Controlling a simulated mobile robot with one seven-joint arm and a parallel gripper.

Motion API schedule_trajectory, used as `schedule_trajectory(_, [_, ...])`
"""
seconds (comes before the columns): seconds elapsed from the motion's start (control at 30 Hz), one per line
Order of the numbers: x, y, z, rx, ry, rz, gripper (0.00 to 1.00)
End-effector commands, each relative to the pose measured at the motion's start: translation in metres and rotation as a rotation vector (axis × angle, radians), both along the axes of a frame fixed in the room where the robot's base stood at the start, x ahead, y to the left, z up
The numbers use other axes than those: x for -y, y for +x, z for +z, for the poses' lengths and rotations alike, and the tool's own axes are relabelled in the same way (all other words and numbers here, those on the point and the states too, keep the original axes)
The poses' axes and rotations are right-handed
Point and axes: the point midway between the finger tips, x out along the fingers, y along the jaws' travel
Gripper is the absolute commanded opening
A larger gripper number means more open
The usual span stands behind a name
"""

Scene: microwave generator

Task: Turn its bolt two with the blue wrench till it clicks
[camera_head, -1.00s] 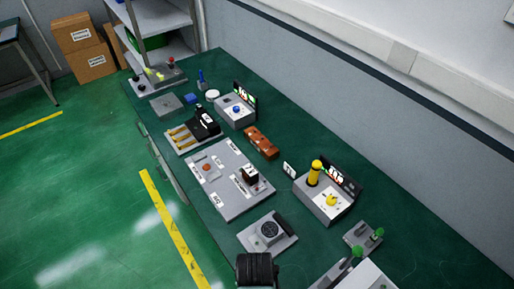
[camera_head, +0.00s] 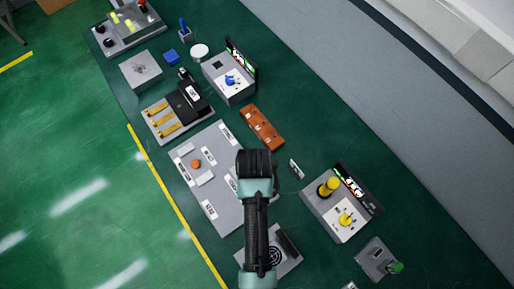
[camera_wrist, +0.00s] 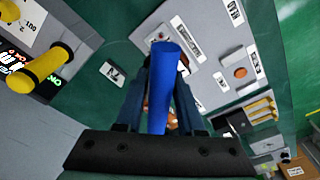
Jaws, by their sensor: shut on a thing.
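In the wrist view my gripper (camera_wrist: 166,68) is shut on a blue cylindrical handle, which I take for the blue wrench (camera_wrist: 163,95). The handle points toward the camera, and its far end is hidden. A grey plate (camera_wrist: 205,45) with white labels and an orange disc (camera_wrist: 240,72) lies behind it; it also shows in the head view (camera_head: 180,153). In the head view my wrist hangs over this plate's right side and hides my fingers. I cannot tell which bolt is bolt two or whether the wrench touches one.
A console with a yellow post (camera_head: 328,187) and lit display stands right of my arm. A console with a blue knob (camera_head: 230,80) stands farther back. A brown-orange block (camera_head: 262,128) lies between. A black unit with yellow bars (camera_head: 180,108) sits behind the plate.

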Motion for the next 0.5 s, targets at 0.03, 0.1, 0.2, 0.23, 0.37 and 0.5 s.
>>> schedule_trajectory(0.03, [0.0001, 0.0003, -0.0004, 0.001, 0.0, 0.0, 0.0])
schedule_trajectory(0.1, [0.0001, 0.0003, -0.0021, 0.001, 0.0, 0.0, 0.0])
schedule_trajectory(0.2, [0.0, 0.0005, -0.0064, 0.002, 0.0, 0.0, 0.0])
schedule_trajectory(0.23, [0.0, 0.0005, -0.0081, 0.002, 0.0, 0.0, 0.0])
schedule_trajectory(0.37, [0.0, 0.0006, -0.0052, 0.002, 0.0, 0.0, 0.0])
schedule_trajectory(0.5, [-0.0001, 0.0007, -0.005, 0.002, 0.0, 0.0, 0.0])
